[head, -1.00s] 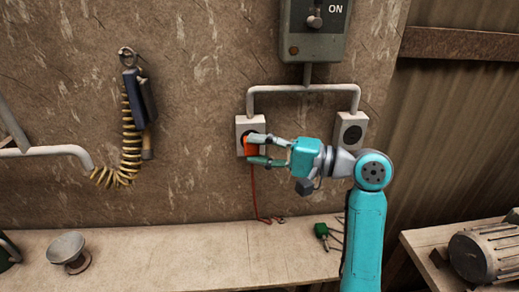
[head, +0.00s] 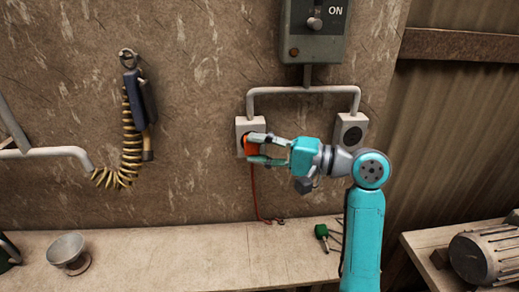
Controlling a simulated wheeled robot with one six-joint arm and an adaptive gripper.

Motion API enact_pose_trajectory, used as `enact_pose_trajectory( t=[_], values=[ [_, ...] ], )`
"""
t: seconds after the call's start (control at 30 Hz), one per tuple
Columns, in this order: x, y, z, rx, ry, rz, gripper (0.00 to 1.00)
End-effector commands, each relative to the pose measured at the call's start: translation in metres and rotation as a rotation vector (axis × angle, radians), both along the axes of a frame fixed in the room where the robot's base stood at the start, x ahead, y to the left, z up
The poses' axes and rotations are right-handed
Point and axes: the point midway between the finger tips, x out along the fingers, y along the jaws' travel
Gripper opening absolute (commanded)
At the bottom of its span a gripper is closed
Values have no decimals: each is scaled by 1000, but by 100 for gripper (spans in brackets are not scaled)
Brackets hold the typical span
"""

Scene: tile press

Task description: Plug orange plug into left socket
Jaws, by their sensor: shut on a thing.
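The orange plug (head: 250,144) is at the front of the left socket (head: 242,125), a white box on the wall, and covers most of its dark face. A red cord (head: 255,195) hangs from the plug to the bench. My gripper (head: 257,148) is shut on the orange plug, coming from the right. How deep the plug sits in the socket cannot be told from this view. The right socket (head: 350,131) is empty, with my arm just below it.
A green plug (head: 321,231) lies on the bench (head: 190,260). A switch box (head: 314,30) marked ON hangs above the sockets, joined by grey pipe (head: 305,89). A metal bowl (head: 66,250) and a coiled yellow hose (head: 128,150) are at left. A motor (head: 485,255) stands at right.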

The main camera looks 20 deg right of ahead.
Motion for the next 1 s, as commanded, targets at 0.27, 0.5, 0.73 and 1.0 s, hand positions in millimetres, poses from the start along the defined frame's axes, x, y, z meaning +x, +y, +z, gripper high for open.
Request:
enact_pose_trajectory(
  t=[0.27, 0.5, 0.73, 1.0],
  values=[
    [0, 0, 0, 0, 0, 0, 6],
    [0, 0, 0, 0, 0, 0, 6],
    [-3, 1, 0, 0, 0, 0, 6],
    [-8, 2, 0, 0, 0, 0, 6]
  ],
)
